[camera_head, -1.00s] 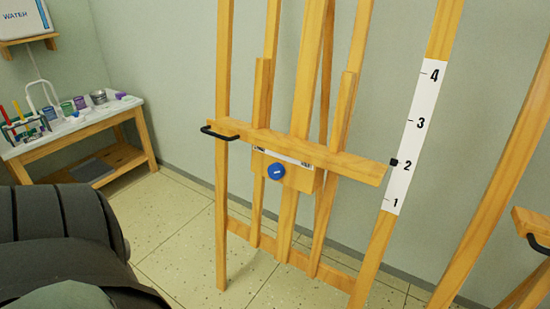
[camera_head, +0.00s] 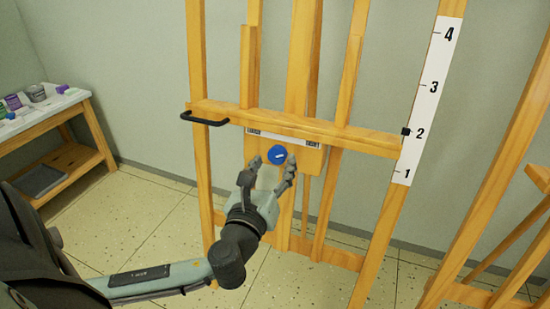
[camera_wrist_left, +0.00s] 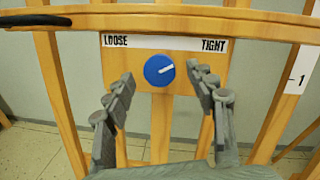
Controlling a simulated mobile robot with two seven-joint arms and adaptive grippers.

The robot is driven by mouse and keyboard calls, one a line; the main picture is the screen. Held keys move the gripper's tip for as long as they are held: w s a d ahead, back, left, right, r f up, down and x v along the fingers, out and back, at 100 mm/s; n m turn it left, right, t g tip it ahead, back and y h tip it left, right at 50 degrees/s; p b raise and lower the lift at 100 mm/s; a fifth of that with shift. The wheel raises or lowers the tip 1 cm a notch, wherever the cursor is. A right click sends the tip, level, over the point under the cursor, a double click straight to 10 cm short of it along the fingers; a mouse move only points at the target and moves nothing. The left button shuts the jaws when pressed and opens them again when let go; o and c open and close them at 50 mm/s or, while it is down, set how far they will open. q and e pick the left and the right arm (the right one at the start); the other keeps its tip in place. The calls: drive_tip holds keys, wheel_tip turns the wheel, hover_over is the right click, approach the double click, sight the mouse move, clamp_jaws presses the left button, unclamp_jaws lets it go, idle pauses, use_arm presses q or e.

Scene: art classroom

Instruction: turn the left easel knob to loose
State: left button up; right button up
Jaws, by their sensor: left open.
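The blue knob (camera_head: 277,154) of the left easel sits on a wooden block (camera_head: 315,158) under the easel's crossbar. In the left wrist view the knob (camera_wrist_left: 159,70) has a white pointer line aimed right and slightly up, toward the TIGHT end of the label (camera_wrist_left: 165,43); LOOSE is at its left end. My left gripper (camera_head: 272,166) is open just in front of the knob. In the left wrist view its fingers (camera_wrist_left: 163,88) stand to either side and below the knob, with nothing between them touching it visibly. My right gripper is not in view.
The crossbar (camera_head: 350,137) has a black handle (camera_head: 204,118) at its left. A white height scale (camera_head: 428,110) with a black marker near 2 is on the right upright. Another easel (camera_head: 500,170) stands at the right; a low table (camera_head: 70,100) stands at the left.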

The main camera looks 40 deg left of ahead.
use_arm(q)
drive_tip(key=shift+x, duration=1.1)
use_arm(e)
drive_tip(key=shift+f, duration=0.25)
use_arm(q)
drive_tip(key=c, duration=1.2)
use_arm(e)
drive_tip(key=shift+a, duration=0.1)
